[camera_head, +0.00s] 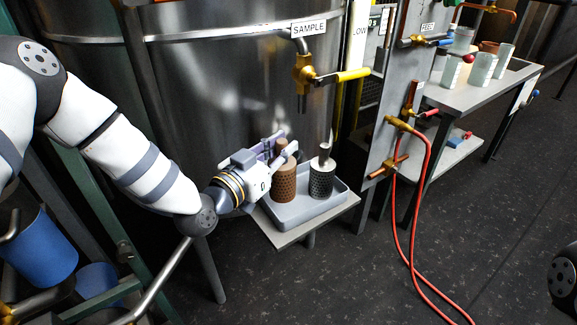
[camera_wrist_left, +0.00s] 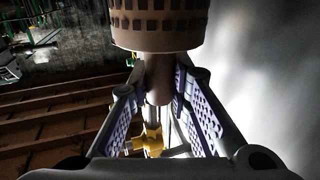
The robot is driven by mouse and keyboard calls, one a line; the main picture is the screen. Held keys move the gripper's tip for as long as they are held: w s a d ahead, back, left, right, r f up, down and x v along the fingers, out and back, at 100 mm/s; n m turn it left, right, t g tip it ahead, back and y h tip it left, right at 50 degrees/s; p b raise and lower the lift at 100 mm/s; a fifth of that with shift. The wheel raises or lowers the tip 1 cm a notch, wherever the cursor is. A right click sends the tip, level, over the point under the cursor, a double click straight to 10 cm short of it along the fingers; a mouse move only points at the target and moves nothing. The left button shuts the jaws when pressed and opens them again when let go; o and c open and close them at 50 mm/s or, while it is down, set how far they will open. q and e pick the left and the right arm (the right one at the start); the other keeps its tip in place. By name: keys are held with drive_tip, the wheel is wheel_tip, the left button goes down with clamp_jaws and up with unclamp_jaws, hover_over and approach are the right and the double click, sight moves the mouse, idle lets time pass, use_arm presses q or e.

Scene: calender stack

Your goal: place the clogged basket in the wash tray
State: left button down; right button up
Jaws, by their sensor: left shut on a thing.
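A brown perforated basket (camera_head: 284,182), which looks clogged, stands upright at the left part of a grey tray (camera_head: 305,219). Whether its bottom touches the tray floor I cannot tell. My left gripper (camera_head: 279,152) is shut on its brown handle. In the left wrist view the basket (camera_wrist_left: 160,32) fills the top, and its handle (camera_wrist_left: 159,85) sits between the fingers of my left gripper (camera_wrist_left: 160,88). A second basket (camera_head: 321,182), dark with a metallic perforated wall, stands in the tray just right of the brown one. My right gripper is out of view.
The tray sits on a small shelf (camera_head: 288,240) before a large steel tank (camera_head: 230,90). A sample valve (camera_head: 304,78) with a yellow handle hangs above the baskets. A red hose (camera_head: 397,215) hangs to the right. A side table (camera_head: 478,92) holds several cups.

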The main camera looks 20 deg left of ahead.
use_arm(q)
drive_tip(key=shift+w+f, duration=0.7)
drive_tip(key=shift+f, duration=0.1)
drive_tip(key=shift+w+f+b, duration=0.15)
drive_tip(key=shift+f+b, duration=0.35)
drive_tip(key=shift+f, duration=1.15)
drive_tip(key=c, duration=1.5)
unclamp_jaws()
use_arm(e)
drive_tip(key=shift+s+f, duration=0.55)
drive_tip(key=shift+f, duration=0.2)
